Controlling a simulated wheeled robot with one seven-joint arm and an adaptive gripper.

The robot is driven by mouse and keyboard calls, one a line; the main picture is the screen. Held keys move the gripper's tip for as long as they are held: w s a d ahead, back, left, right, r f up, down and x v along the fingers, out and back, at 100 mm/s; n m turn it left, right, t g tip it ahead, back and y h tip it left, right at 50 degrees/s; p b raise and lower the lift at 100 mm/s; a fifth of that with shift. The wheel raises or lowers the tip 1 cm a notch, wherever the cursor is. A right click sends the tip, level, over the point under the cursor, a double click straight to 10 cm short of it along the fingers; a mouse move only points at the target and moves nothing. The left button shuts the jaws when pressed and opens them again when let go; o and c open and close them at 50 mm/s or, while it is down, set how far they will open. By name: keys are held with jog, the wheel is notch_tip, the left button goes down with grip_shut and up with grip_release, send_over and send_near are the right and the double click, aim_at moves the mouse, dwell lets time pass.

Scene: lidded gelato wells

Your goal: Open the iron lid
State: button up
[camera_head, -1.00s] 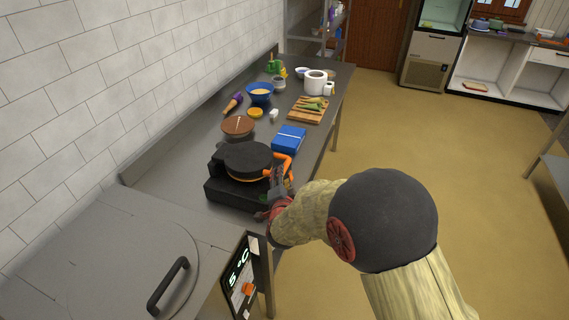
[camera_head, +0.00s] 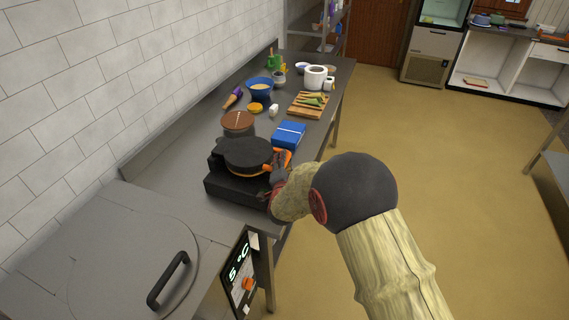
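The iron is a black appliance with a square base (camera_head: 232,186) and a round black lid (camera_head: 247,153). It stands on the near part of the steel counter. The lid lies roughly level over the base, with an orange rim below it. An orange handle (camera_head: 287,158) sticks out at the lid's right side. My gripper (camera_head: 277,166) is at the iron's right side, right by the handle, and partly covers it. The fingers are small and dark here, so I cannot tell whether they are closed on the handle or only beside it.
A blue box (camera_head: 289,136) stands just behind the iron. A brown bowl (camera_head: 238,121), a blue bowl (camera_head: 259,89), a cutting board (camera_head: 307,105) and a white pot (camera_head: 315,77) stand farther back. A steel lid with a black handle (camera_head: 168,279) is in front. The floor at right is clear.

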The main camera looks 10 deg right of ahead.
jog(key=shift+c, duration=0.5)
jog(key=c, duration=0.8)
jog(key=shift+f, duration=0.15)
grip_shut()
